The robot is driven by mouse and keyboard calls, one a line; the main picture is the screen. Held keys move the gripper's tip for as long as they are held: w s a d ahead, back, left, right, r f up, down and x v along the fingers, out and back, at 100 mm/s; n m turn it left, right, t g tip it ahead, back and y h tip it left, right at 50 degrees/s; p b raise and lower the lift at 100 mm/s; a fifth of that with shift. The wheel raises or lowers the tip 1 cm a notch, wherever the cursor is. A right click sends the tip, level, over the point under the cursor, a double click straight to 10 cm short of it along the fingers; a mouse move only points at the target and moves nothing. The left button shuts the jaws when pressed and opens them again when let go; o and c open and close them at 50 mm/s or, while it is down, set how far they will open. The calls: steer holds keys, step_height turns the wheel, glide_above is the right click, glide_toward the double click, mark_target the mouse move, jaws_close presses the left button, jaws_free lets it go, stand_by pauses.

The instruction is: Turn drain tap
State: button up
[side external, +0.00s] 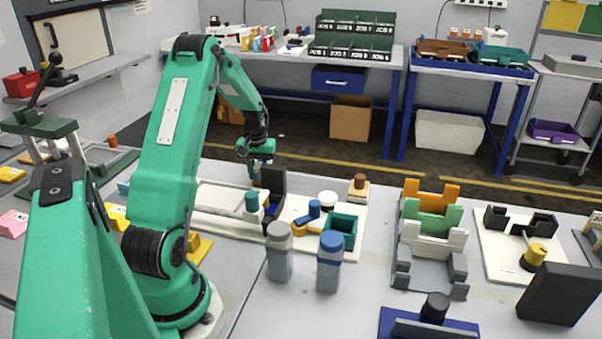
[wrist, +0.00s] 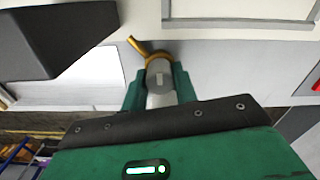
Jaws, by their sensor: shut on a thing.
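My gripper (wrist: 159,84) is shut on the tap, with one green finger on each side of the grey end. In the side view my gripper (side external: 259,174) is low behind a black upright block (side external: 273,187). The tap cannot be made out there.
In the side view, a grey-lidded jar (side external: 279,254) and a blue-lidded jar (side external: 330,264) stand in front of the black block. A teal open box (side external: 341,232) is to its right. Stacked orange, green and white holders (side external: 430,234) stand farther right.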

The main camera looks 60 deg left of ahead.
mark_target(258, 170)
stand_by(0.4)
steer(key=o, duration=0.7)
steer(key=shift+r, duration=0.1)
steer(key=shift+r, duration=3.9)
